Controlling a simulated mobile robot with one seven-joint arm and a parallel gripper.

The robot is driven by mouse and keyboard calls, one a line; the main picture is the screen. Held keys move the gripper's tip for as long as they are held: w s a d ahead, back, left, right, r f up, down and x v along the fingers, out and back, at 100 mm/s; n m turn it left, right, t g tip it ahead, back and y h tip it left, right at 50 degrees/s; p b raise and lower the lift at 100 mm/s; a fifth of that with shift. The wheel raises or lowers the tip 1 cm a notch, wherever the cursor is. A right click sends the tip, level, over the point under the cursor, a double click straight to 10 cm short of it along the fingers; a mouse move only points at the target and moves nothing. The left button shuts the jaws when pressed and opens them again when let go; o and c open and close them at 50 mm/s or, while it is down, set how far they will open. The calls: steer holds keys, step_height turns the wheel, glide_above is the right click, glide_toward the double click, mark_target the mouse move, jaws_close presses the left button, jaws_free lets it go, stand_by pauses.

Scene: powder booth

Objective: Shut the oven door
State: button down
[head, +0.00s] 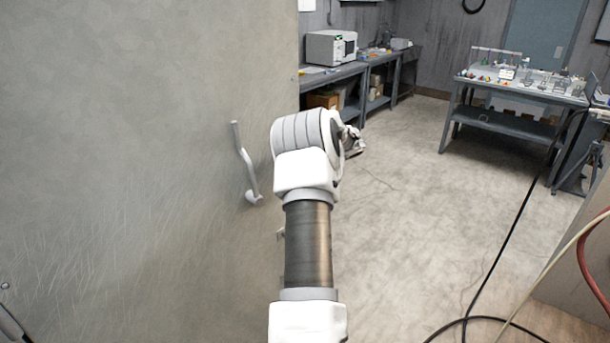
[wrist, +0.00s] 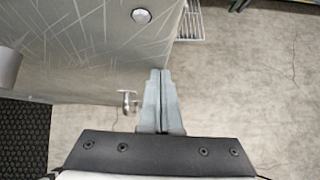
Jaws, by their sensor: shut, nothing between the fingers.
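The oven door (head: 150,150) is a large scratched grey panel that fills the left of the head view. A bent grey handle (head: 245,165) stands out from it near its right edge. In the wrist view, a scratched grey panel, apparently the door (wrist: 85,45), fills the upper left, with a small metal latch-like fitting (wrist: 128,101) at its lower edge. My gripper (wrist: 160,73) is shut and empty, its fingertips close to the panel's right edge; I cannot tell whether they touch. In the head view my gripper is mostly hidden behind my arm.
Open concrete floor (head: 400,210) lies right of the door. A workbench (head: 335,78) with a white machine (head: 331,47) stands behind, and a table (head: 510,92) with small items at right. A black cable (head: 505,245) crosses the floor. A wire rack (wrist: 191,22) shows beside the panel.

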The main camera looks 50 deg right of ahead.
steer(key=b+v, duration=0.2)
steer(key=v, duration=1.4)
steer(key=s+a+f+m+t+b, duration=0.1)
steer(key=a+f+m+t+b, duration=0.35)
steer(key=f+m+b, duration=0.35)
steer(key=s+a+f+m+t+b, duration=0.1)
steer(key=a+f+m+t+b, duration=0.2)
steer(key=f+m+t+b, duration=0.5)
steer(key=w+d+r+m+g+p, duration=0.1)
steer(key=w+r+m+g+p, duration=0.1)
steer(key=w, duration=1.1)
steer(key=shift+w+r+g+h+p, duration=0.15)
steer(key=shift+w+g+h+p, duration=0.25)
steer(key=shift+g, duration=0.35)
